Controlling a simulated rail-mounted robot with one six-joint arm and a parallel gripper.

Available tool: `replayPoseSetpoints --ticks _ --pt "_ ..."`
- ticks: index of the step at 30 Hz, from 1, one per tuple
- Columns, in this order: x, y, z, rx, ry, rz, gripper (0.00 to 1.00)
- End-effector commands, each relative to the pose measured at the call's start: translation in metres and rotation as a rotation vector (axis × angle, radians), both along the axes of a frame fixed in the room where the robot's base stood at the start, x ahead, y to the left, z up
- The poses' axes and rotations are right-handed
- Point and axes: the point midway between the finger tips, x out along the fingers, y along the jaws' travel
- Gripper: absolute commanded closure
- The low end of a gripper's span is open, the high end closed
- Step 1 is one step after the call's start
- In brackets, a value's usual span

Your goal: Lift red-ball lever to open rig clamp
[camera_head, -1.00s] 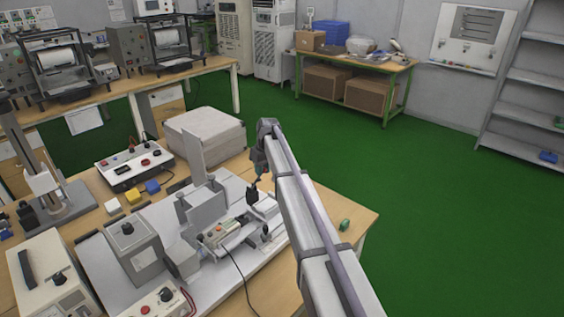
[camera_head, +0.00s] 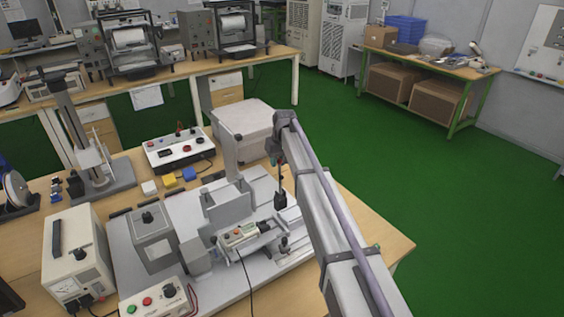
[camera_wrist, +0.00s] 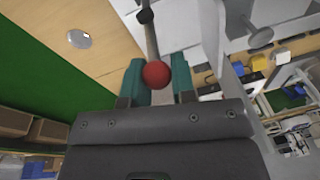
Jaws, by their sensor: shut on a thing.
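The red ball (camera_wrist: 156,74) sits between the two teal fingers of my gripper (camera_wrist: 157,82) in the wrist view, and the gripper is shut on it. The lever rod (camera_wrist: 151,40) runs from behind the ball to a dark collar. In the head view, the grey test rig (camera_head: 227,203) stands on a pale base plate on the wooden bench. A small handheld unit (camera_head: 240,236) with coloured buttons and a cable lies in the rig. My arm reaches down at the rig's right side. The red ball cannot be made out in the head view.
A grey box (camera_head: 243,118) stands behind the rig. A control box (camera_head: 179,149), yellow and blue blocks (camera_head: 189,174) and a white instrument (camera_head: 78,258) surround it on the left. The bench's right edge is close, with green floor beyond.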

Motion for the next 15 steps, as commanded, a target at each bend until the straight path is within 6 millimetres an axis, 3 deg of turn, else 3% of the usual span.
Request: replayPoseSetpoints --ticks 12,13,15 --pt "0.0014 0.0015 -0.0007 0.002 -0.002 0.001 1.0" --pt "0.0014 0.0015 -0.0007 0.002 -0.002 0.001 0.74" --pt "0.0013 0.0014 -0.0007 0.002 -0.002 0.001 0.67"
